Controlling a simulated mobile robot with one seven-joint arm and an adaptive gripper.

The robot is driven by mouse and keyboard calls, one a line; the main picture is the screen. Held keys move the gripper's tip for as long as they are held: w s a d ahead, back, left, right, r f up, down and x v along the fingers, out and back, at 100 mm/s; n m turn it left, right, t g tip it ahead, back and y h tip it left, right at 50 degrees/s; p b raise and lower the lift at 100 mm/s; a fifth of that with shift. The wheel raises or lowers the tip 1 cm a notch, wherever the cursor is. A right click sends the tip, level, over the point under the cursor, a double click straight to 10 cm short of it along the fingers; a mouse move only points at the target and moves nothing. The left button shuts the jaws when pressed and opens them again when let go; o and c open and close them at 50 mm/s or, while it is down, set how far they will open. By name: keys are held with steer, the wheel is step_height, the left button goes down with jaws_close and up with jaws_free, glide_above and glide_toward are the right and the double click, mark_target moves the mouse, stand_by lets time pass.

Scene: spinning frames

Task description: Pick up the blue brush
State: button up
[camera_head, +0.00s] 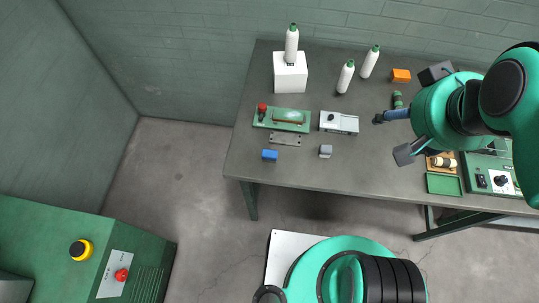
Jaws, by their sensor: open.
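A slim blue item with a dark end, apparently the blue brush (397,113), shows at the right part of the table, just left of my arm. The brush's right end is hidden behind my gripper. I cannot tell whether the gripper touches it or how high it is above the table.
The grey table (355,180) also holds a small blue block (269,155), a grey block (325,151), a green fixture (282,122), a grey box (339,123), white bobbins (345,77), an orange block (401,76) and a green tray (444,185). The front middle is clear.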

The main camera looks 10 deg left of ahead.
steer(key=w+a+f+g+y, duration=0.1)
steer(key=w+a+f+g, duration=0.25)
steer(key=w+a, duration=0.25)
steer(key=w+a+f+g, duration=0.2)
steer(key=w+a+f, duration=0.3)
steer(key=w+a, duration=0.15)
steer(key=w+a+f+g+h+p, duration=0.1)
steer(key=a+f+g, duration=0.3)
steer(key=a+f, duration=1.1)
steer(key=shift+w+f+g, duration=0.3)
steer(key=shift+f+g, duration=0.05)
steer(key=shift+f, duration=0.1)
steer(key=b, duration=0.1)
glide_above(270, 152)
steer(key=w, duration=0.2)
steer(key=shift+f, duration=3.95)
steer(key=shift+b+x, duration=0.65)
steer(key=shift+x, duration=1.9)
steer(key=shift+w, duration=0.1)
